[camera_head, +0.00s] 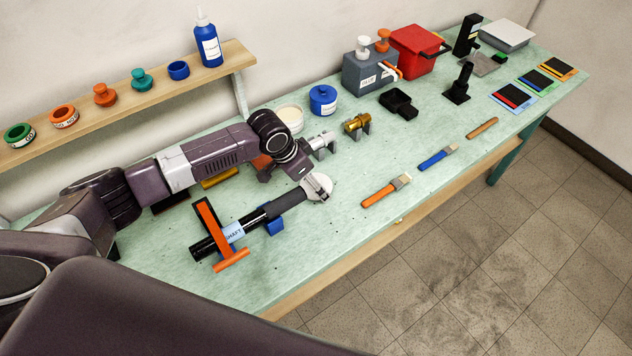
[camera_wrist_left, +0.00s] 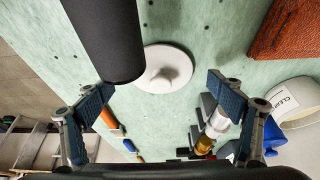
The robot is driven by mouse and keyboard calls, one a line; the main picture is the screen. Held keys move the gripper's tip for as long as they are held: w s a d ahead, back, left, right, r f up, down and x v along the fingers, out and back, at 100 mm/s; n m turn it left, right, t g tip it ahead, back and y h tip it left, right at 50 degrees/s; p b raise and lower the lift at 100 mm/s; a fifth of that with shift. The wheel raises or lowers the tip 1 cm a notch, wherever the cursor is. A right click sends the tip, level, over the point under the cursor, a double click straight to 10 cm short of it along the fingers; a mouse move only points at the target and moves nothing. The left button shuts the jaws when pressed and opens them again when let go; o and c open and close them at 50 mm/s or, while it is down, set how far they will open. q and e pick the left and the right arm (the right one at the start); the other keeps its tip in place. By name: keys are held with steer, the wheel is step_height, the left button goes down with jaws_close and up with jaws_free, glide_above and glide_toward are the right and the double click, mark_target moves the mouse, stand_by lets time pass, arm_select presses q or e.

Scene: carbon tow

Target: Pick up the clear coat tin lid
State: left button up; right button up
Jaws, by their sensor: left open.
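The clear coat tin lid is a pale round disc with a central knob. In the left wrist view the lid (camera_wrist_left: 172,60) lies flat on the bench, ahead of and between my fingers. In the head view the lid (camera_head: 327,184) is partly hidden by a finger of my left gripper (camera_head: 324,165). That gripper is open and empty above the bench; it also shows in the left wrist view (camera_wrist_left: 160,100). The white clear coat tin (camera_head: 290,117) stands behind it, its label partly readable in the left wrist view (camera_wrist_left: 293,103). My right gripper is not in view.
A brass part (camera_head: 356,124) and blue tin (camera_head: 323,99) stand nearby. Brushes (camera_head: 386,190) lie along the front edge.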

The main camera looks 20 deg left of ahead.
arm_select(q)
steer(key=shift+w+d+f, duration=0.15)
steer(key=shift+w+f, duration=0.1)
steer(key=shift+f, duration=0.4)
steer(key=shift+c, duration=0.2)
steer(key=c, duration=0.7)
steer(key=shift+r, duration=0.1)
steer(key=shift+c, duration=0.2)
